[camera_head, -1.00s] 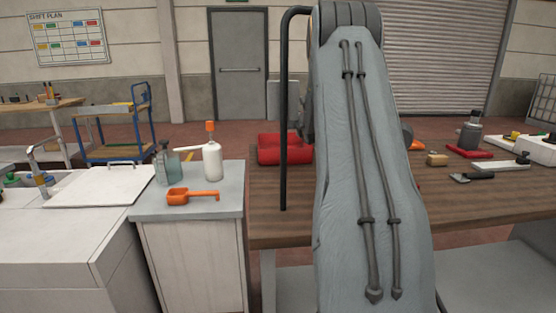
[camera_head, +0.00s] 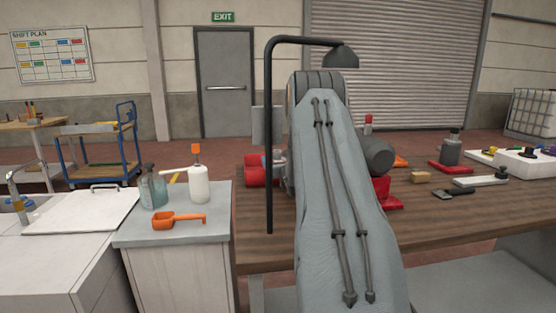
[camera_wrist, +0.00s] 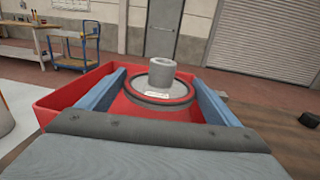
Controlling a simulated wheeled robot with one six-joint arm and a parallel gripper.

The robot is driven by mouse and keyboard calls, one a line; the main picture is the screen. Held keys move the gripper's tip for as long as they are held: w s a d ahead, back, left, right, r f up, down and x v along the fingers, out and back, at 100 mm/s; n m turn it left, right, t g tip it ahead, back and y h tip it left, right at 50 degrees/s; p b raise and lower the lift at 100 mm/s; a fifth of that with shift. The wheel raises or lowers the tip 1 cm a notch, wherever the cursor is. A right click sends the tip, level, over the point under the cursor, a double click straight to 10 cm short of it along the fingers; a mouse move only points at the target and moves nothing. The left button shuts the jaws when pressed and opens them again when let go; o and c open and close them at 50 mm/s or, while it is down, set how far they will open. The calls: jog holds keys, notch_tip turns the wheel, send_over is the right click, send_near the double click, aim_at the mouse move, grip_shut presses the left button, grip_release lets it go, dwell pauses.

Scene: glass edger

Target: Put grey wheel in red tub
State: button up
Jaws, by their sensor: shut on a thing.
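The grey wheel (camera_wrist: 162,72) shows in the wrist view, with a grey hub, a small pale label and a dark and red band around its base. My gripper (camera_wrist: 163,82) has its two blue fingers on either side of the wheel and is shut on it. The red tub (camera_wrist: 72,97) lies around and below the wheel in this view; I cannot tell whether the wheel touches its floor.
A black desk lamp (camera_head: 341,57) stands close to my arm's left. A grey-topped cabinet (camera_head: 210,225) with bottles and an orange scoop (camera_head: 180,219) is at the left.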

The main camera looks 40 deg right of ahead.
jog(key=shift+f+b, duration=0.6)
jog(key=shift+b, duration=0.15)
jog(key=o, duration=1.4)
jog(key=shift+a+f, duration=0.1)
jog(key=shift+f, duration=0.05)
jog(key=shift+c, duration=0.2)
jog(key=shift+s+f, duration=0.1)
jog(key=shift+r+p, duration=0.55)
jog(key=shift+p, duration=0.25)
jog(key=v, duration=0.4)
jog(key=b+v, duration=0.1)
jog(key=v, duration=0.2)
jog(key=b+v, duration=0.1)
jog(key=v, duration=0.3)
jog(key=shift+s+a+r, duration=0.15)
jog(key=shift+s+r, duration=0.2)
jog(key=shift+s, duration=0.1)
